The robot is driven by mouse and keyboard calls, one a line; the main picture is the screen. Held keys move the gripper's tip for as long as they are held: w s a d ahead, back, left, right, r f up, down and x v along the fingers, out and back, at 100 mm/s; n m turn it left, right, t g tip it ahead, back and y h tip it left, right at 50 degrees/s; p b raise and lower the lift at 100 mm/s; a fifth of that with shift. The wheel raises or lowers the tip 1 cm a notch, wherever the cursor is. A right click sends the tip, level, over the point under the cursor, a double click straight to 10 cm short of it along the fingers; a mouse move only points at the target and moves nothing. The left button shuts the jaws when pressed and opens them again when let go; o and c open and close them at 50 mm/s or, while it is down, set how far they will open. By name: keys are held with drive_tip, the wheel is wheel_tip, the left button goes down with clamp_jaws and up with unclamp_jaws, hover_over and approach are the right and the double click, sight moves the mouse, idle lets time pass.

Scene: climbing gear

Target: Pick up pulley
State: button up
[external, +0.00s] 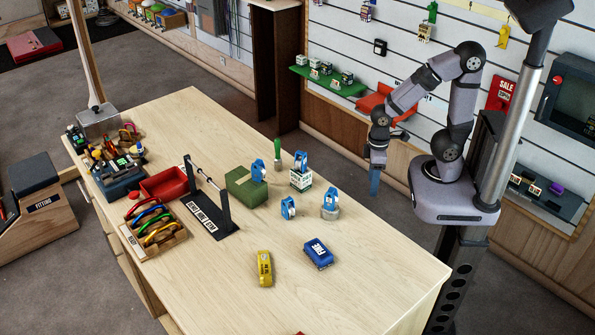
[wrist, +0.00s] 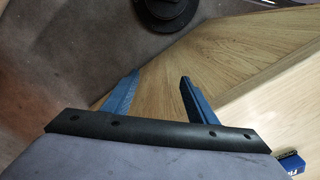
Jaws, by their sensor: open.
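Several blue pulley-like pieces stand on the wooden table in the external view. One (external: 288,207) stands directly on the tabletop, one (external: 330,201) sits on a small grey base, one (external: 300,161) is on a white-and-green box, and one (external: 258,171) is at the green block. My gripper (external: 375,181) hangs pointing down near the table's far right edge, to the right of these pieces and apart from them. In the wrist view my gripper (wrist: 158,84) has its two blue fingers spread with nothing between them. No pulley can be made out there.
A yellow pack (external: 264,268) and a blue pack (external: 318,253) lie on the table (external: 370,290). A black stand with a bar (external: 207,186), a red tray (external: 165,184) and a wooden tray of carabiners (external: 153,232) are on the left. The right front tabletop is clear.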

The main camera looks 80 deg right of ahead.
drive_tip(key=shift+c, duration=0.9)
wheel_tip(320, 180, up, 18)
drive_tip(key=m+t+h, duration=0.2)
drive_tip(key=t+h, duration=0.1)
drive_tip(key=t, duration=1.2)
hover_over(261, 162)
drive_tip(key=a, duration=0.1)
drive_tip(key=shift+w+a+f+p, duration=0.1)
drive_tip(key=shift+w+a+p, duration=0.1)
drive_tip(key=shift+p, duration=0.1)
drive_tip(key=shift+d+f+m+h, duration=0.25)
drive_tip(key=shift+m+h, duration=0.25)
drive_tip(key=shift+h, duration=0.3)
drive_tip(key=shift+s+d+f+m+h+b, duration=0.15)
drive_tip(key=shift+d+f+m+h+b, duration=0.15)
drive_tip(key=shift+m+h, duration=0.5)
